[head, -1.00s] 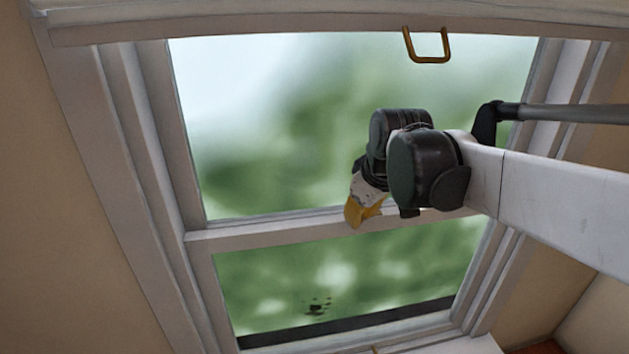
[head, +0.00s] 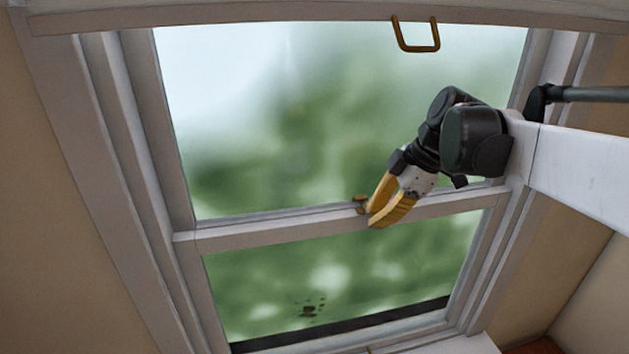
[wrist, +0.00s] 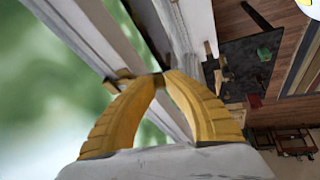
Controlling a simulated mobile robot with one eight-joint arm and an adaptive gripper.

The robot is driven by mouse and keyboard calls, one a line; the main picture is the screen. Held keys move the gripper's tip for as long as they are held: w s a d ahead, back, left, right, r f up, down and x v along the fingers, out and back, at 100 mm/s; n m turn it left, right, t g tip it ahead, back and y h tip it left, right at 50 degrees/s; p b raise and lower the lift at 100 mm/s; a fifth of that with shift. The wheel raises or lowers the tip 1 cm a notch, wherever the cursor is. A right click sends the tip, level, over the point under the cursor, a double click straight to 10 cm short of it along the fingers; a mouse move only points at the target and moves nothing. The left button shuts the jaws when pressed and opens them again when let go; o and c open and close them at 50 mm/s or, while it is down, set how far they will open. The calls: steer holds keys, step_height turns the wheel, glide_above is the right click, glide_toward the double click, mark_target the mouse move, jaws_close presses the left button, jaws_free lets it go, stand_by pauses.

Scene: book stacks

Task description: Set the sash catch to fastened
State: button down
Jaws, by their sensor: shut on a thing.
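The sash catch (head: 361,203) is a small brass piece on the window's middle rail (head: 270,228). It shows just left of my fingertips in the head view, and in the wrist view the catch (wrist: 122,77) lies at the tips' left side. My gripper (head: 374,213) has two yellow fingers, shut on part of the catch at the rail. In the wrist view the tips of my gripper (wrist: 160,80) come together. The gripped part is hidden between the fingers, so I cannot tell which way its lever points.
A brass pull handle (head: 416,36) hangs from the top of the frame. Blurred glass lies above and below the rail. The left frame side (head: 125,150) is clear of my arm. The wrist view shows a wooden floor (wrist: 285,60) far below.

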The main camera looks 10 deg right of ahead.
steer(key=shift+d+n, duration=0.25)
steer(key=shift+n, duration=0.15)
steer(key=c, duration=1.3)
jaws_free()
steer(key=v, duration=1.2)
steer(key=shift+w+d, duration=0.15)
steer(key=shift+f, duration=0.1)
